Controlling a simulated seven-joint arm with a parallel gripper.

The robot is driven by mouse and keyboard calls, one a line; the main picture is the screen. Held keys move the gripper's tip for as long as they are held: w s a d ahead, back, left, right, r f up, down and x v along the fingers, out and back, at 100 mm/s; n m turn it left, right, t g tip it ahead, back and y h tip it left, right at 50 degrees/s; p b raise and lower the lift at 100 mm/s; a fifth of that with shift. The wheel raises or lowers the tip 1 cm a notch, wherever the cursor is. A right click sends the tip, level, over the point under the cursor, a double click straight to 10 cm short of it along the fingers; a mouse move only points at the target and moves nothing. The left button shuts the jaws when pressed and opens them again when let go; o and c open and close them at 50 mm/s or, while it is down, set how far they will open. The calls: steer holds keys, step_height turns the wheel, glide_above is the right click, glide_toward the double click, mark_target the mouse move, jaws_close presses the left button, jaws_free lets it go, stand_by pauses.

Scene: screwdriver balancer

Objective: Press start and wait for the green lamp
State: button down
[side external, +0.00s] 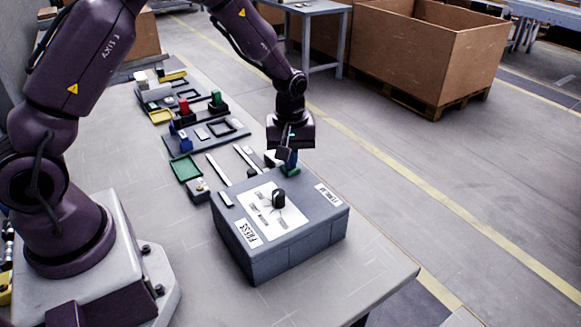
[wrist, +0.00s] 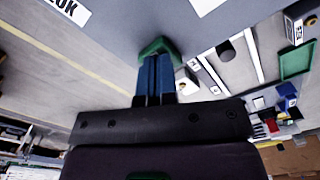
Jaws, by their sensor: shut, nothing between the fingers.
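My gripper (side external: 290,168) is shut, its blue fingers pointing down at the far edge of a grey box (side external: 290,249) on the table. A green piece (side external: 291,171) sits at the fingertips; it also shows in the wrist view (wrist: 157,47), right at the tips. I cannot tell whether it is a button or whether the fingers touch it. The box has a white panel (side external: 262,214) with a black knob (side external: 278,198) and printed labels, one reading PRESS (side external: 246,232). The wrist view shows part of the box top (wrist: 208,7). I cannot make out a lit green lamp.
A green tray (side external: 187,168), a small grey box (side external: 199,189) and pale rails (side external: 218,169) lie left of the grey box. A dark fixture board (side external: 207,136) with coloured parts stands farther back. The table's front right corner (side external: 385,275) is clear.

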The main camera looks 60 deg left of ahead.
stand_by(0.4)
steer(key=shift+r, duration=3.55)
steer(key=shift+r, duration=2.95)
steer(key=s+d+r+m+t, duration=0.2)
steer(key=s+r+m, duration=0.3)
steer(key=s, duration=0.6)
steer(key=s+d+r+m+t, duration=0.3)
steer(key=s+r+m, duration=0.3)
steer(key=s, duration=0.5)
steer(key=shift+r+m+t, duration=0.25)
steer(key=shift+m+t, duration=0.05)
steer(key=shift+m, duration=0.2)
